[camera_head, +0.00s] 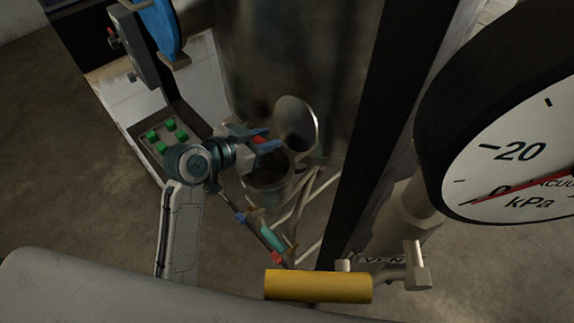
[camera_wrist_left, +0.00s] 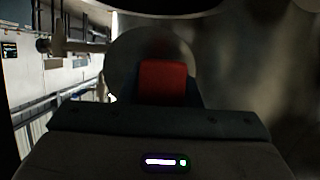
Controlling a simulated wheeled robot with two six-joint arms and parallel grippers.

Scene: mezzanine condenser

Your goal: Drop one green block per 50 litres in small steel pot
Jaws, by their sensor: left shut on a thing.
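My left gripper (camera_head: 264,142) is shut on a small red block (camera_head: 261,141) above the steel pot. The red block also shows between the fingers in the left wrist view (camera_wrist_left: 163,82). The steel pot (camera_head: 270,198) is below the gripper, its mouth partly covered by the gripper. A round steel lid or flap (camera_head: 297,122) stands up behind the pot's mouth. Several green blocks (camera_head: 166,124) lie in a dark tray (camera_head: 190,116) left of the gripper. My right gripper is not in view. Whatever lies inside the pot cannot be made out.
A large steel vessel (camera_head: 290,50) rises behind the pot. A thin tube (camera_head: 253,222) with coloured parts and pale pipes (camera_head: 313,195) run below it. A vacuum gauge (camera_head: 535,140) in kPa fills the right side. A yellow cylinder (camera_head: 318,286) is near the bottom.

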